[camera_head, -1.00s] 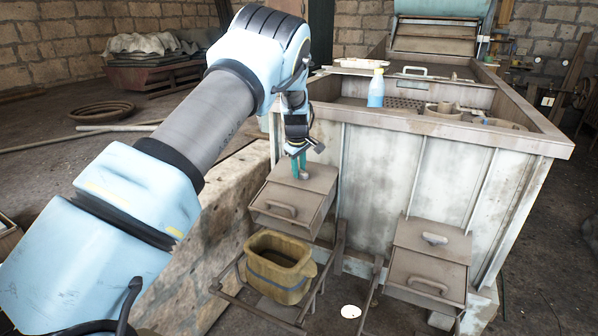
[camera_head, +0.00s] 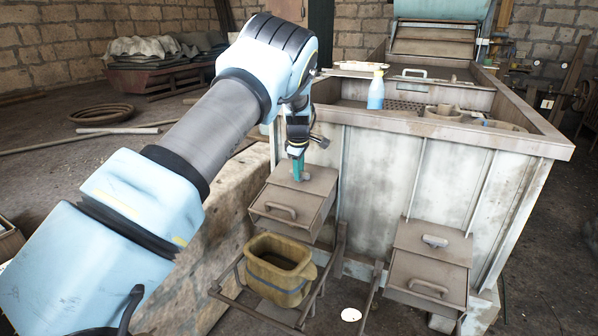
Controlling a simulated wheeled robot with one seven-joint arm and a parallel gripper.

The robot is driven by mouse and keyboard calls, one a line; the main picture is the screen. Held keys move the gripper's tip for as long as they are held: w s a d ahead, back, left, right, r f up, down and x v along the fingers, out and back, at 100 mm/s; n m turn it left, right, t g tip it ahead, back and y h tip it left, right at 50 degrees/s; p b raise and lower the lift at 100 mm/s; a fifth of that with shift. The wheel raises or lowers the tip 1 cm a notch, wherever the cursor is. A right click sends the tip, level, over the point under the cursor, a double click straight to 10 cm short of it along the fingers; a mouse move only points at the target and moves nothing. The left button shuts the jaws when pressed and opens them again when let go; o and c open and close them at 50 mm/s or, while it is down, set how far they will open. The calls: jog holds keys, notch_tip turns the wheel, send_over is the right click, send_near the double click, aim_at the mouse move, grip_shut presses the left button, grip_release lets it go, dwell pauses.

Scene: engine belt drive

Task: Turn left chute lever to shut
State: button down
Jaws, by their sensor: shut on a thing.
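The left chute (camera_head: 293,199) is a brown metal box on the front of the large metal bin. Its lever (camera_head: 305,176) stands on the chute's top face, mostly hidden by my gripper. My gripper (camera_head: 299,172) points down at the lever, with its teal fingers shut on it. The fingertips are small in view, and the lever's exact angle cannot be told. The right chute (camera_head: 429,268) has a similar pale lever (camera_head: 434,240) on its top, free of any gripper.
A stone block (camera_head: 225,225) lies left of the left chute.

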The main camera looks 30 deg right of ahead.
jog(key=c, duration=0.7)
grip_release()
jog(key=b+v, duration=0.3)
jog(key=v, duration=0.7)
jog(key=shift+s+a+r, duration=0.1)
jog(key=shift+r, duration=0.25)
